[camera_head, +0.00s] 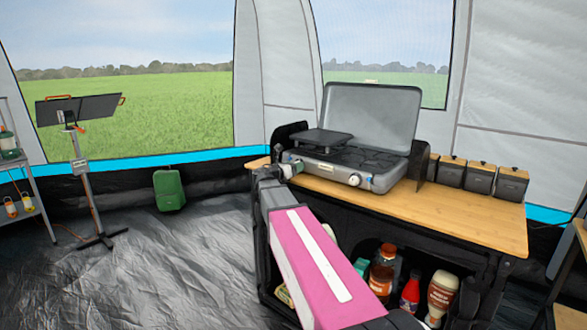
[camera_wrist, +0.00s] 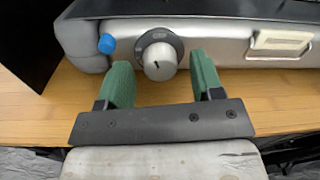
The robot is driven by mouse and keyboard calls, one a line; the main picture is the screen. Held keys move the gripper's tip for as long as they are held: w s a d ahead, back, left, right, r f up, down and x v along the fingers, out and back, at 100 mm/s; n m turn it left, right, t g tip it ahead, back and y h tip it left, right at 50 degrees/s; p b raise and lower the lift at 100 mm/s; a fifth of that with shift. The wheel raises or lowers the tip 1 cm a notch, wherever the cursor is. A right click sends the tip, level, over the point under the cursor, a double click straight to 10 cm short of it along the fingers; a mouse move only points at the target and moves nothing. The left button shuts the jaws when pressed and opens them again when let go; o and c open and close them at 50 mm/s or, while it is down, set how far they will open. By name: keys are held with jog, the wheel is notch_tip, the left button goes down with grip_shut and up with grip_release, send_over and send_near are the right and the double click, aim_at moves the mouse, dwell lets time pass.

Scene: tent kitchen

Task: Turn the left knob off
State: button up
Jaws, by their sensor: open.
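A two-burner camping stove (camera_head: 345,158) with a raised lid stands on a wooden-topped kitchen stand. Its left knob (camera_wrist: 159,58) is a silver dial with a dark ring and a dark pointer line, on the stove's front panel. My gripper (camera_wrist: 163,75) has green fingers, open, one on each side of the left knob and apart from it. The right knob (camera_head: 354,180) shows clear in the head view.
A blue button (camera_wrist: 106,44) sits left of the knob and a metal latch (camera_wrist: 281,42) to its right. The wooden top (camera_head: 450,212) is clear at front right. Dark canisters (camera_head: 480,178) stand at the back right. Bottles (camera_head: 410,290) fill the shelf below.

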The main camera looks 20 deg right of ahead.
jog(key=c, duration=0.9)
jog(key=shift+m, duration=2.3)
jog(key=o, duration=0.9)
jog(key=shift+s+a, duration=0.1)
jog(key=v, duration=1)
jog(key=shift+a, duration=0.25)
